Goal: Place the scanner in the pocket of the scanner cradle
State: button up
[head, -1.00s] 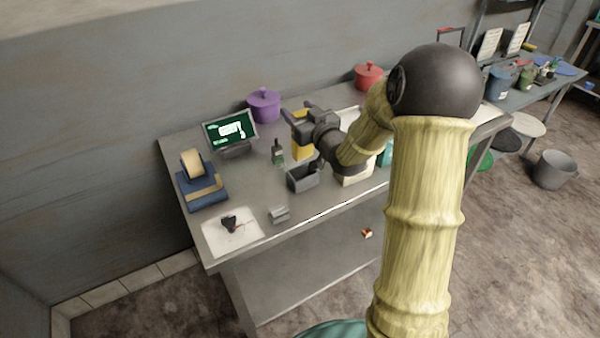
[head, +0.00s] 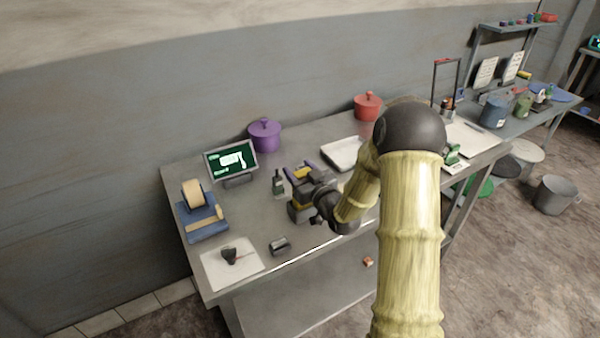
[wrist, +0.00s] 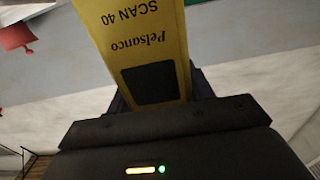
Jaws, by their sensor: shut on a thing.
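The yellow scanner, marked "Pelsanco SCAN 40", fills the upper middle of the wrist view (wrist: 140,35), with a dark square panel on its face. My gripper (head: 302,175) is shut on it above the table. In the head view a little yellow of the scanner (head: 304,173) shows between the fingers. The dark grey open box that appears to be the scanner cradle (head: 294,213) stands on the table directly below my gripper, mostly hidden by it. I cannot tell whether the scanner's lower end is inside the pocket or just above it.
A small grey holder (head: 279,246) sits near the front edge. A lit screen (head: 231,160), a purple pot (head: 264,134) and a white tray (head: 345,153) stand farther back.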

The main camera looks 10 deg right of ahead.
jog(key=shift+f, duration=0.4)
jog(key=shift+f, duration=0.1)
jog(key=o, duration=1.4)
jog(key=shift+w, duration=0.1)
jog(key=shift+d, duration=0.15)
